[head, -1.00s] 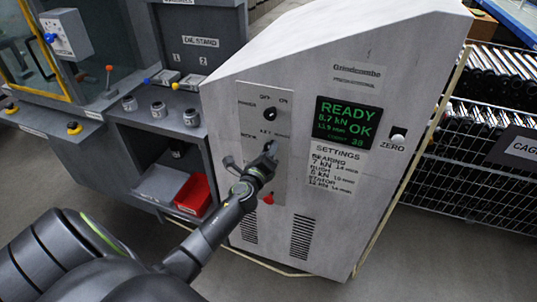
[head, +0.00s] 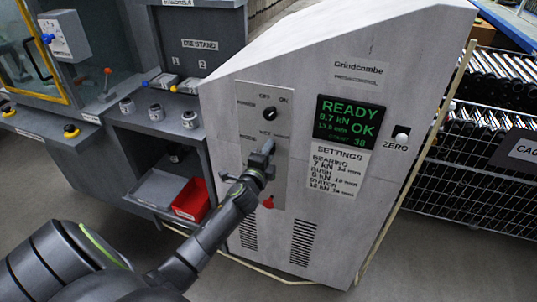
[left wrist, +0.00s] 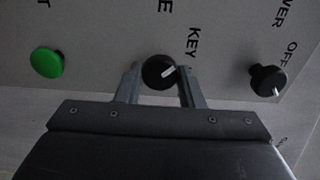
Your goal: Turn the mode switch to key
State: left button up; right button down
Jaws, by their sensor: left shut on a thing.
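The mode switch (left wrist: 155,73) is a round black knob with a white pointer mark, on the grey panel of the press control cabinet. In the left wrist view its mark points up and right, toward the printed word KEY (left wrist: 193,42). My left gripper (head: 264,152) is at the panel, its two fingers on either side of the knob, shut on it. In the head view the gripper hides the knob. My right gripper is not in view.
The black power knob (head: 269,113) sits above the gripper on the panel (head: 245,125). A red knob (head: 268,202) is below it. A green button (left wrist: 47,62) shows at left in the wrist view. The lit screen (head: 345,121) reads READY, OK.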

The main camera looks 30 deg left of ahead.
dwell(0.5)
pick_arm(q)
jog(key=o, duration=1)
jog(key=shift+c, duration=0.2)
jog(key=b+v, duration=0.1)
jog(key=v, duration=1.6)
jog(key=shift+s, duration=0.2)
jog(key=shift+d, duration=0.1)
